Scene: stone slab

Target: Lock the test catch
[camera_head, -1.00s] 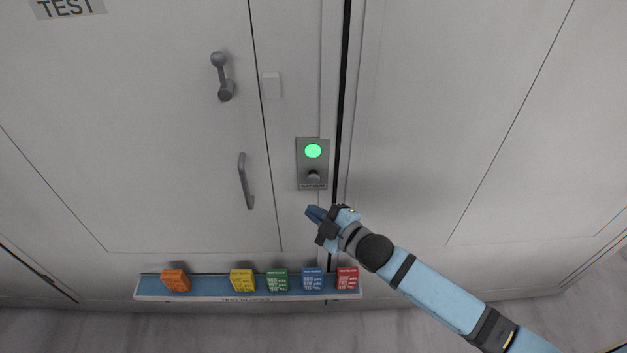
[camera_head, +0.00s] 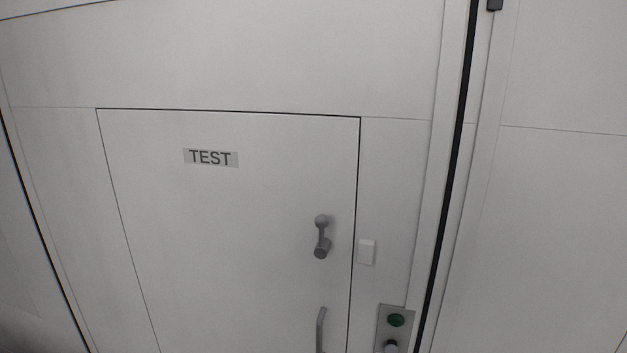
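The test catch (camera_head: 321,237) is a grey lever with a round knob, on the right side of the white door marked TEST (camera_head: 210,158). Its knob end points up and its pivot end is at the bottom. A white block (camera_head: 366,252), seemingly a keeper, sits on the frame just right of the door's edge, apart from the lever. The door looks flush with its frame. Neither of my grippers shows in this view.
A grey door handle (camera_head: 321,330) is below the catch, cut off by the bottom edge. A metal panel (camera_head: 396,327) with a dark green lamp (camera_head: 396,320) and a knob (camera_head: 391,346) is at the lower right. A black vertical seam (camera_head: 450,180) runs right of it.

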